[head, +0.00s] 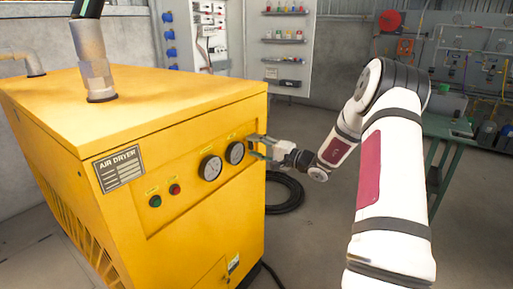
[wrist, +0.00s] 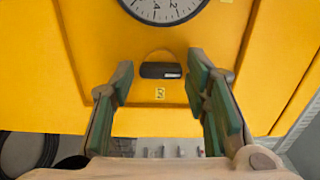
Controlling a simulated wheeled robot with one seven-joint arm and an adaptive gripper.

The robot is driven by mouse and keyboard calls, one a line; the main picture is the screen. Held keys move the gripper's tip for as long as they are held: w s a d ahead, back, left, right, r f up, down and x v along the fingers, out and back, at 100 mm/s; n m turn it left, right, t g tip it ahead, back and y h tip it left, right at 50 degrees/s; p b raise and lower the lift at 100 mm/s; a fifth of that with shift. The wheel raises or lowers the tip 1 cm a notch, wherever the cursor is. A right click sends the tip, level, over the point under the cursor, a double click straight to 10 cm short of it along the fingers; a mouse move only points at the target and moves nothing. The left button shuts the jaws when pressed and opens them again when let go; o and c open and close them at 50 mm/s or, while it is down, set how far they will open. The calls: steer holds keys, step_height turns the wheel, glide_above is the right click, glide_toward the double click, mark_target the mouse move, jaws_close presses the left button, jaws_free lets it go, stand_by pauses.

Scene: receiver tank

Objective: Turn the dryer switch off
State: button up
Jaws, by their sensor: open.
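The yellow air dryer (head: 230,190) stands at left in the head view. Its black switch (wrist: 161,71) is in the wrist view, a short bar lying crosswise in the picture with a small pale mark towards its right end. A small label (wrist: 160,94) is beside it on the panel. My gripper (head: 256,146) is open at the right end of the dryer's front panel. In the wrist view its green-padded fingers are on either side of the switch, with gaps at both sides. In the head view the switch is hidden or too small to tell.
Two round gauges, the nearer to my gripper being the right one (head: 235,153), sit on the panel. A green button (head: 155,201) and a red button (head: 174,189) are further left. A black hose coil (head: 285,194) lies on the floor behind; a green table (head: 447,128) stands at right.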

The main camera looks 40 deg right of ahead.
steer(key=v, duration=1.2)
